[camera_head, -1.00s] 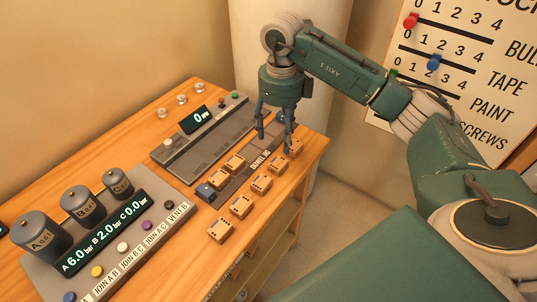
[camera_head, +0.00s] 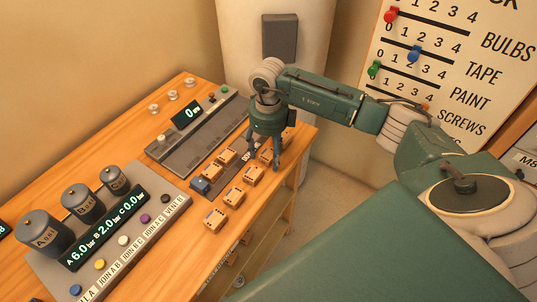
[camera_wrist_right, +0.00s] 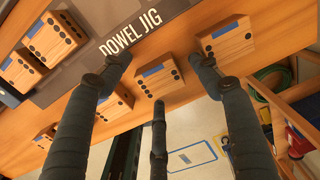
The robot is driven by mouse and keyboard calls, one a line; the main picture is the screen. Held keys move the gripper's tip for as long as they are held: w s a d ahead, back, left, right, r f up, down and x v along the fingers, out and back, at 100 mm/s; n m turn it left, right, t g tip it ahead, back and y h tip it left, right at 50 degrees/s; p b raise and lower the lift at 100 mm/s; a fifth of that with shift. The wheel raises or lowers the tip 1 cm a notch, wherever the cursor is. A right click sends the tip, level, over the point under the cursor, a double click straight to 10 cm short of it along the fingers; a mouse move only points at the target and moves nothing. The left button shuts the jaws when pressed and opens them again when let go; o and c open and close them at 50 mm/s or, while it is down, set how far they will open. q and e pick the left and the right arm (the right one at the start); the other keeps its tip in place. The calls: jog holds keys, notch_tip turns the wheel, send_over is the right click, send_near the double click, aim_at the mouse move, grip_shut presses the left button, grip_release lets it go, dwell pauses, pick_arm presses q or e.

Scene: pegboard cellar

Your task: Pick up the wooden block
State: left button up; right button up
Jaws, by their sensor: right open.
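Several alike wooden blocks with blue patches and dark holes stand on the bench. My right gripper (camera_head: 265,155), three-fingered, is open and empty, pointing down over the far end of the front row. In the wrist view its fingers (camera_wrist_right: 158,72) spread around one wooden block (camera_wrist_right: 152,82), with no clear contact. Another block (camera_wrist_right: 228,42) is beside the right finger, and one (camera_wrist_right: 116,104) is partly behind the left finger. In the head view, nearby front-row blocks include one at the middle (camera_head: 253,174) and one nearer (camera_head: 234,196). The fingers partly hide the far blocks. My left gripper is out of view.
The dowel jig (camera_wrist_right: 95,55) holds two more blocks (camera_wrist_right: 50,40), (camera_wrist_right: 20,72) beside the front row. A dark blue block (camera_head: 200,187) sits at its near end. A grey panel with canisters (camera_head: 83,201) stands left. The bench edge is close to the front row.

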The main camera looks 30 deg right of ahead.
jog(key=c, duration=1.1)
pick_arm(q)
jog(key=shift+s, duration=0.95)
pick_arm(e)
jog(key=shift+c, duration=0.2)
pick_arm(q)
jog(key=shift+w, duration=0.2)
